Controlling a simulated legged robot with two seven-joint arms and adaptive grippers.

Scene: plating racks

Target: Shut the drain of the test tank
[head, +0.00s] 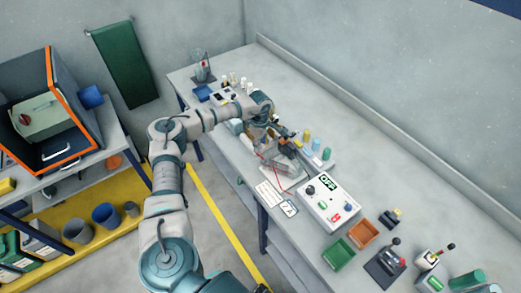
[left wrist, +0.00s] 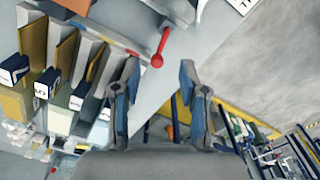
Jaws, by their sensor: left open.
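The test tank (head: 283,172) appears to be the clear box on a pale base near the bench's front edge; my gripper partly hides it. In the left wrist view a red lever with a round knob (left wrist: 157,60) slants down from the top; it looks like the drain handle. My left gripper (head: 287,143) is over the tank in the head view. In the left wrist view my left gripper (left wrist: 159,75) is open and empty, with the knob showing between its fingertips. I cannot tell how far apart in depth they are. My right gripper is not in view.
A white control box marked OFF (head: 329,203) stands right of the tank. Coloured bottles (head: 316,145) stand behind the tank. A shelf with an orange-edged cabinet (head: 50,80) is at left.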

